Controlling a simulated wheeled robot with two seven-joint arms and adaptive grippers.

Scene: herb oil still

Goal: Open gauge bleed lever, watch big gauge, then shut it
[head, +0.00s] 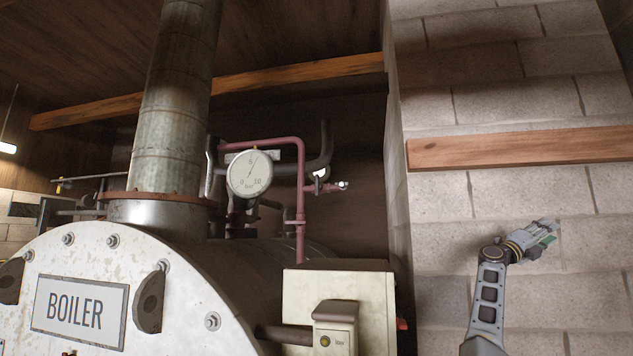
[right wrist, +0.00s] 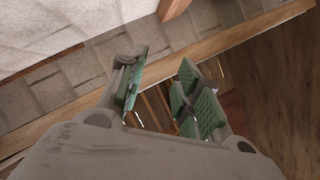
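The big round white gauge (head: 250,173) stands above the boiler, beside the flue. Its thin needle points up and slightly right; the exact reading is too small to tell. A red pipe (head: 301,215) runs behind and right of it. A small fitting with a pale end (head: 341,186) sticks out right from that pipe; I cannot tell whether it is the bleed lever or how it is set. My right gripper (head: 546,236) is far right of the gauge, before the block wall. In the right wrist view its green-padded fingers (right wrist: 165,90) are apart and empty. My left gripper is out of view.
The boiler (head: 200,285) with its BOILER plate (head: 78,311) fills the lower left. A tall metal flue (head: 172,110) rises from it. A cream box (head: 340,288) stands at its right. The block wall (head: 510,100) with a wooden beam (head: 520,148) bounds the right side.

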